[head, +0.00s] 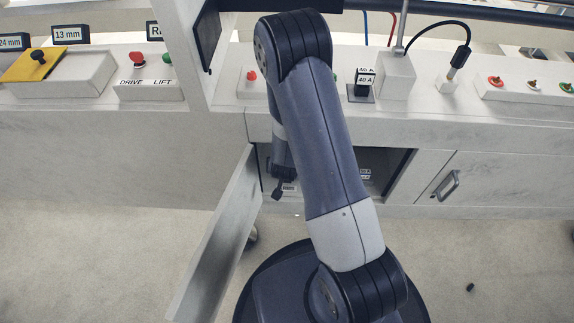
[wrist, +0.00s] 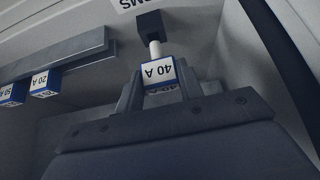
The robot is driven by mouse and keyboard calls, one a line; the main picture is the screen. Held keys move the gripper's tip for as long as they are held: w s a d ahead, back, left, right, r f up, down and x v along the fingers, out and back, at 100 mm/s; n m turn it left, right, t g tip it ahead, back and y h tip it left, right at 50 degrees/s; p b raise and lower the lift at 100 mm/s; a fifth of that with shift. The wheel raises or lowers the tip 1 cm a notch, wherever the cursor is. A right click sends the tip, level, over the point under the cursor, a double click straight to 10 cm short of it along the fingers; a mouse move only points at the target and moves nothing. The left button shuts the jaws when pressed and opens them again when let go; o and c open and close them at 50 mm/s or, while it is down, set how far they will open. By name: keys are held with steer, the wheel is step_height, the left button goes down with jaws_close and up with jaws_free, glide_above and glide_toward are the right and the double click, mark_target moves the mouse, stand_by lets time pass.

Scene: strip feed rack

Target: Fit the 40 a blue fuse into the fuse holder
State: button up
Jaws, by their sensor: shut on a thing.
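The 40 A fuse (wrist: 158,73) is a white block with blue edges and a 40 A label, which reads upside down in the wrist view. My gripper (wrist: 160,88) is shut on it, one finger at each side. A pale stem (wrist: 155,48) extends from the fuse towards a dark block (wrist: 149,23), apparently the fuse holder, on the cabinet's inner wall. The stem's end meets the dark block in the picture; I cannot tell whether it is inside or only in front. In the head view my gripper (head: 279,190) reaches into the open cabinet, and the fuse is not clear there.
A dark rail (wrist: 60,55) at the left holds two other blue-edged fuses (wrist: 45,83), one marked 20 A. The open cabinet door (head: 215,235) stands left of my arm. A black block with 40 A labels (head: 364,82) stands on the counter above.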

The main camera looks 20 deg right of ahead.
steer(key=shift+f+b, duration=1.5)
steer(key=shift+f, duration=0.25)
steer(key=o, duration=1.1)
steer(key=shift+r, duration=0.1)
steer(key=p+v, duration=0.4)
steer(key=v, duration=0.6)
steer(key=shift+s+r, duration=0.2)
steer(key=shift+r, duration=0.15)
steer(key=shift+f, duration=0.1)
